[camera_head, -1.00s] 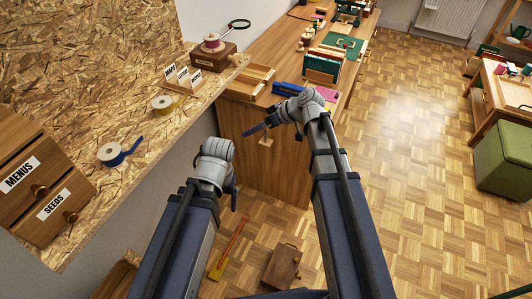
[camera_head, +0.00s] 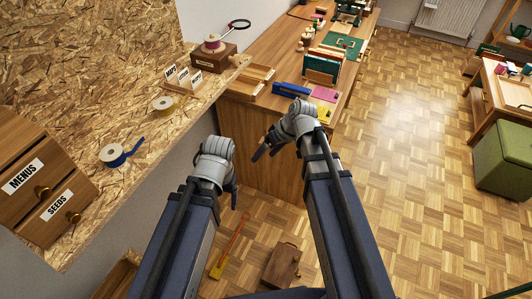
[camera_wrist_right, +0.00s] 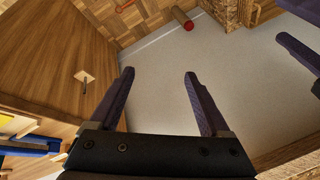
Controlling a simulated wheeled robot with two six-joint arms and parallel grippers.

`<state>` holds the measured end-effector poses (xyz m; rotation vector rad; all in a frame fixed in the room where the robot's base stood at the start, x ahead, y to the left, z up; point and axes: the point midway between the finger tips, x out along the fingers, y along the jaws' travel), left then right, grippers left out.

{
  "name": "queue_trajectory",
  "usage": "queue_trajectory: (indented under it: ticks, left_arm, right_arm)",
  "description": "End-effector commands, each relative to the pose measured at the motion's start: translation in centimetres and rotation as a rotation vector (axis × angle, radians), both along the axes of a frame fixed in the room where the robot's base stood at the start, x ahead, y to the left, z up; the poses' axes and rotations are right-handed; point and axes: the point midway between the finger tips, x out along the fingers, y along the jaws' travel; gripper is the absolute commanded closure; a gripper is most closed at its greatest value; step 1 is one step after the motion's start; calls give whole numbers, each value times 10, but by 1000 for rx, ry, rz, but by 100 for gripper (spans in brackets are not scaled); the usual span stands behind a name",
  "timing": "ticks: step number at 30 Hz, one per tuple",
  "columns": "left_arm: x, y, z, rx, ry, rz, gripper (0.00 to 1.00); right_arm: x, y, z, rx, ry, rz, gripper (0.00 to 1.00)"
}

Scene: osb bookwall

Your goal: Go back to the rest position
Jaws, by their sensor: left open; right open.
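My left gripper (camera_head: 233,195) hangs below its wrist, in front of the OSB shelf's edge; its fingers are mostly hidden by the wrist in the head view. My right gripper (camera_head: 262,148) points left and down, in front of the wooden desk (camera_head: 262,178). In the right wrist view its two fingers (camera_wrist_right: 160,95) stand wide apart with nothing between them, with grey wall or floor surface behind. Part of a dark finger, apparently of my left gripper (camera_wrist_right: 298,52), shows at the right edge of that view.
A brown case (camera_head: 282,266) and an orange-handled tool (camera_head: 230,247) are on the floor below.

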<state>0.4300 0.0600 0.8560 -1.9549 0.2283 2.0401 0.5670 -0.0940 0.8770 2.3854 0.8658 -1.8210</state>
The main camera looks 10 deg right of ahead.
Motion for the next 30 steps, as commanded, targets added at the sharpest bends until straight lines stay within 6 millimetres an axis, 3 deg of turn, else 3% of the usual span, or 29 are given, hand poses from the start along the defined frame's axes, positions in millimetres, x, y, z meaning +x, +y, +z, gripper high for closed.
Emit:
queue_trajectory:
  ticks: [7, 10, 16, 21, 25, 30]
  left_arm:
    - [0, 0, 0, 0, 0, 0, 19]
    - [0, 0, 2, 0, 0, 0, 19]
    - [0, 0, 14, 0, 0, 0, 19]
    - [0, 0, 21, 0, 0, 0, 19]
    - [0, 0, 25, 0, 0, 0, 19]
    - [0, 0, 26, 0, 0, 0, 19]
  right_arm:
    - [0, 0, 0, 0, 0, 1, 19]
    - [-9, 6, 0, -20, 19, 5, 19]
    - [-65, 30, -3, -196, 133, 1, 19]
    - [-109, 36, -1, -378, 195, -36, 19]
    - [-129, 35, 2, -476, 209, -68, 19]
    - [-137, 34, 4, -529, 211, -92, 19]
